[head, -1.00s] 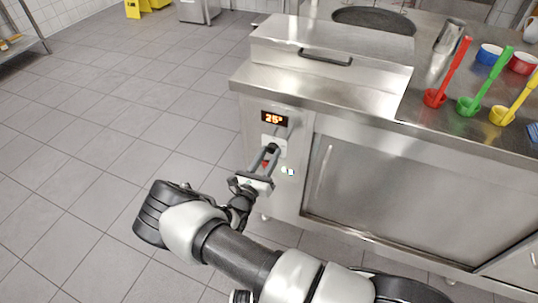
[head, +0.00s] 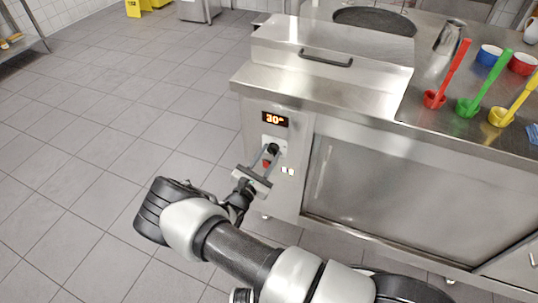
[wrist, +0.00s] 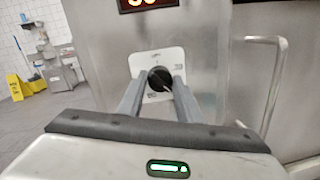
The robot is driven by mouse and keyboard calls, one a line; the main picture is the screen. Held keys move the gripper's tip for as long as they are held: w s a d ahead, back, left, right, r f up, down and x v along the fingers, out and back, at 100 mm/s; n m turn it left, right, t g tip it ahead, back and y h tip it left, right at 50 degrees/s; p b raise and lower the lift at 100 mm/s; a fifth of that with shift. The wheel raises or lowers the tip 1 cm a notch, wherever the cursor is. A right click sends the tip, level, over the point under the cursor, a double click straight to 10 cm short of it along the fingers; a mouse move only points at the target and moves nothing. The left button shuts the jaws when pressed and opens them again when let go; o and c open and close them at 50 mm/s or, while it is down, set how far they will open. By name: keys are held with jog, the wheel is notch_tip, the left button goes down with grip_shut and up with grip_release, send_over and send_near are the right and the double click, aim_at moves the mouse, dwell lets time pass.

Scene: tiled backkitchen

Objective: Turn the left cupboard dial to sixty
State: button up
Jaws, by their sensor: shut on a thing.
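The left cupboard dial (wrist: 159,79) is a dark round knob on a white plate (wrist: 172,58) on the steel cupboard front. My gripper (head: 270,154) reaches the dial from the front, and its two fingers are shut on it, one on each side in the wrist view. The fingers hide part of the knob and most of its marks. The display (head: 275,119) above the dial reads 30 in orange digits in the head view. Only the lower edge of the display (wrist: 148,3) shows in the wrist view.
A red part (head: 266,163) and a small lit label (head: 288,170) sit below the dial. A steel door with a vertical handle (head: 325,168) is to the right. The tiled floor (head: 110,130) at left is clear.

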jog(key=o, duration=1)
jog(key=shift+o, duration=0.2)
jog(key=p+v, duration=0.1)
jog(key=v, duration=1.6)
jog(key=shift+s+p, duration=0.25)
jog(key=shift+p, duration=0.15)
